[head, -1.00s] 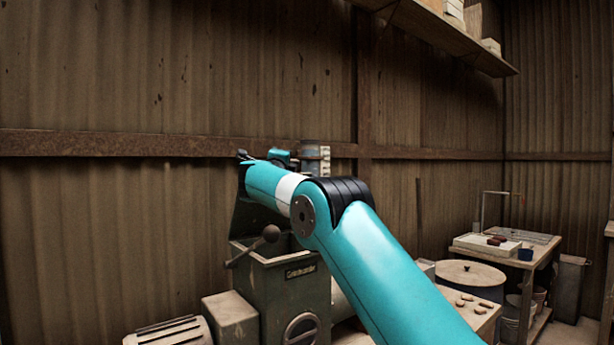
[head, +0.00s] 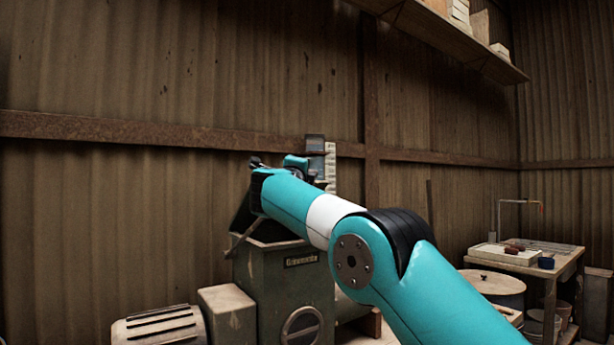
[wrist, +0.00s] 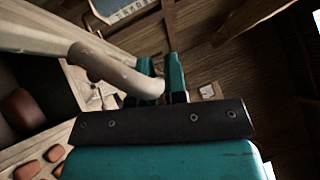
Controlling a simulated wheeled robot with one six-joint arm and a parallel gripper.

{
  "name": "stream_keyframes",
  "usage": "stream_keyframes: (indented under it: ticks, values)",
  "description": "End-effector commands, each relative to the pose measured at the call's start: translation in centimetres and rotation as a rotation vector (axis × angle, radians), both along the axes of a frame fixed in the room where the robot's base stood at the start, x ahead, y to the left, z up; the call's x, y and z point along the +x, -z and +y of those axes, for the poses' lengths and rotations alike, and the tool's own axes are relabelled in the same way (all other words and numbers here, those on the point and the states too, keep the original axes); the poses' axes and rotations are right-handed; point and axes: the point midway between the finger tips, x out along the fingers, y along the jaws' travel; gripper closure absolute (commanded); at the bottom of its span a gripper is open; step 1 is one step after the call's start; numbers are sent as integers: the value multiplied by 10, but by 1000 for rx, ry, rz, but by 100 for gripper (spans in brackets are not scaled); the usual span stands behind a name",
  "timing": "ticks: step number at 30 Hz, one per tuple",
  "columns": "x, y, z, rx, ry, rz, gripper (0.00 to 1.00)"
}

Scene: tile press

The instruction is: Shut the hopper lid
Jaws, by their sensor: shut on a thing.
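The green hopper (head: 285,290) stands below my arm in the head view, its box top open. Its lid (head: 241,215) is a dark panel raised at the back left of the opening, largely hidden behind my arm. My gripper (head: 262,164) is at the lid's upper end. In the wrist view my gripper (wrist: 162,78) has its teal fingers closed around the end of a pale, worn bar, which looks like the lid handle (wrist: 100,66). The exact join of bar and lid is hidden.
A thin lever (head: 241,241) slants across the hopper's left side. A slatted motor housing (head: 158,328) and a pale block (head: 228,310) stand left of it. At right are a round drum (head: 495,283) and a work table (head: 535,268). A shelf (head: 455,45) hangs above.

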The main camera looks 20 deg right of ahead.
Motion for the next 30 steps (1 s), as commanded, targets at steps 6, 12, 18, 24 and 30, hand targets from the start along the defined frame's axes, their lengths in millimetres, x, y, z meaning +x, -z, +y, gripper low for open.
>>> stream_keyframes:
  ticks: [6, 12, 18, 24, 30]
  values:
    - [-1, -2, 0, -2, 2, -2, 100]
    - [-1, -2, -1, -1, 1, -3, 62]
    - [0, -1, -2, -1, 2, -3, 62]
    - [-10, 4, 5, 0, -2, -4, 62]
    - [-47, 8, 28, 0, -7, -9, 62]
